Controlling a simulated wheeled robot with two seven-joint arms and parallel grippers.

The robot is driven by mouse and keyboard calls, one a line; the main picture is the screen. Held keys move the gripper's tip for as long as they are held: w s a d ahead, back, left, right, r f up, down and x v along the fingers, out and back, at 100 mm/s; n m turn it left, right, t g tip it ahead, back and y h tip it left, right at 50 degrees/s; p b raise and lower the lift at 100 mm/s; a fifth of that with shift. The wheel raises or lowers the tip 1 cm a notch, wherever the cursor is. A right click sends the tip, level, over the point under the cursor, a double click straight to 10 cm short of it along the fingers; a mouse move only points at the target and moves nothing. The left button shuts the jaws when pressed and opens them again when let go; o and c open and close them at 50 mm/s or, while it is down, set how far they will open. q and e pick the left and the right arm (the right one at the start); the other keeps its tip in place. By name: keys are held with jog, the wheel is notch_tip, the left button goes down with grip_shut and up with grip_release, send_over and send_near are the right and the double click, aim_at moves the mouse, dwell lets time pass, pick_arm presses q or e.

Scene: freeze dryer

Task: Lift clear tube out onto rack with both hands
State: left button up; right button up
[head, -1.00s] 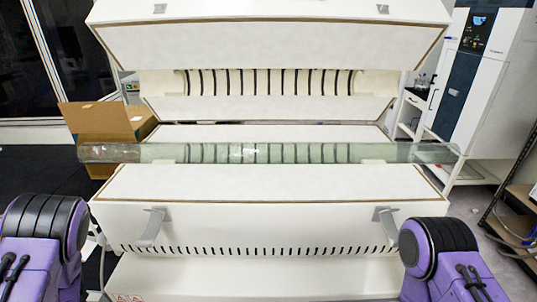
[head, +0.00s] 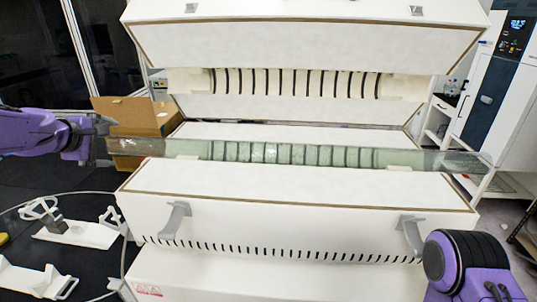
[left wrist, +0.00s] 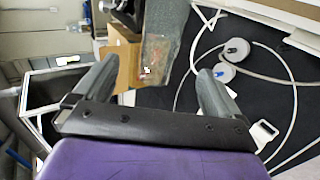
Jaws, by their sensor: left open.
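The long clear tube (head: 250,153) lies level across the open white furnace (head: 300,195), both ends sticking out past its sides. My left gripper (head: 114,124) is open and empty at the tube's left end, slightly above it in the head view. In the left wrist view the tube's end (left wrist: 160,50) shows between the open fingers of that gripper (left wrist: 155,68), beyond the tips; I see no contact. White supports with grey clamps (head: 75,232) lie on the dark surface at lower left, perhaps the rack. My right gripper is out of view.
The furnace lid (head: 300,45) is raised above the tube. A cardboard box (head: 135,115) stands behind the tube's left end. A loose hose (head: 125,255) curls at lower left, and round flanges (left wrist: 237,49) lie on the dark surface. A tall cabinet (head: 490,85) stands at right.

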aim_at(127, 145)
pick_arm(q)
jog(key=x, duration=0.9)
jog(key=shift+w+f, duration=0.25)
jog(key=shift+w, duration=0.05)
jog(key=shift+w+f, duration=0.45)
jog(key=shift+w, duration=0.1)
jog(key=shift+r, duration=0.1)
